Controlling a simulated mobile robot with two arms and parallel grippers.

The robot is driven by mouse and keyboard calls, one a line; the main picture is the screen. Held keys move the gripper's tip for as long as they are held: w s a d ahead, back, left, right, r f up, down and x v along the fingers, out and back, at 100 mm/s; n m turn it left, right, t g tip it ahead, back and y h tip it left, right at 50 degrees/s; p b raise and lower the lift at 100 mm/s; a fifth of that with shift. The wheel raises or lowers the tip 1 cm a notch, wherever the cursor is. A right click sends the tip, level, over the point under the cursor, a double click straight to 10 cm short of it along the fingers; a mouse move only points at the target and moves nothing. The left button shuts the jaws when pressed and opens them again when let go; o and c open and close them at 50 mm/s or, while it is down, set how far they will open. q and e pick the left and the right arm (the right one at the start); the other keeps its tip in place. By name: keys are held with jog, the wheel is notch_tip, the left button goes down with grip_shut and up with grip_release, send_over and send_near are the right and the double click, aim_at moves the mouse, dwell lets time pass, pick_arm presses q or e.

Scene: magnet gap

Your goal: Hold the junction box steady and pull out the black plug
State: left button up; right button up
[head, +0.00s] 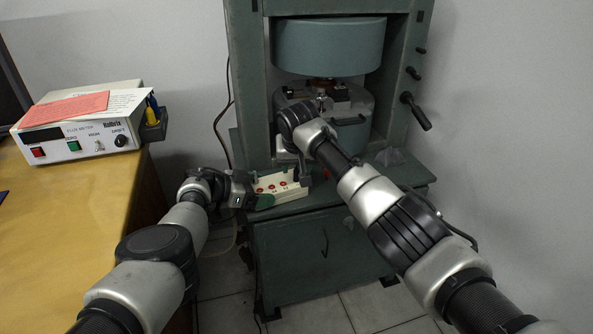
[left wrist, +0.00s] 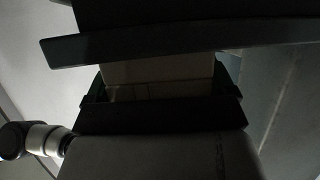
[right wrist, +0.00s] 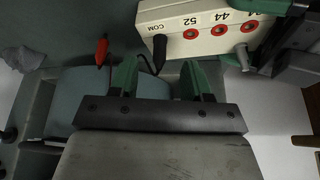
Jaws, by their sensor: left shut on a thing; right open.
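The pale junction box (head: 280,183) with a row of red sockets sits on the ledge of the green machine. In the head view my right arm partly hides this spot.
A red plug (right wrist: 102,50) hangs left of the black one. The machine's frame (head: 247,80) and lever (head: 416,111) rise behind and right. A desk (head: 60,215) with a flux meter (head: 80,130) stands left.

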aim_at(296, 171)
jog(key=shift+x, duration=1.9)
grip_shut()
jog(key=shift+r, duration=1.1)
dwell(0.4)
jog(key=shift+r, duration=2.65)
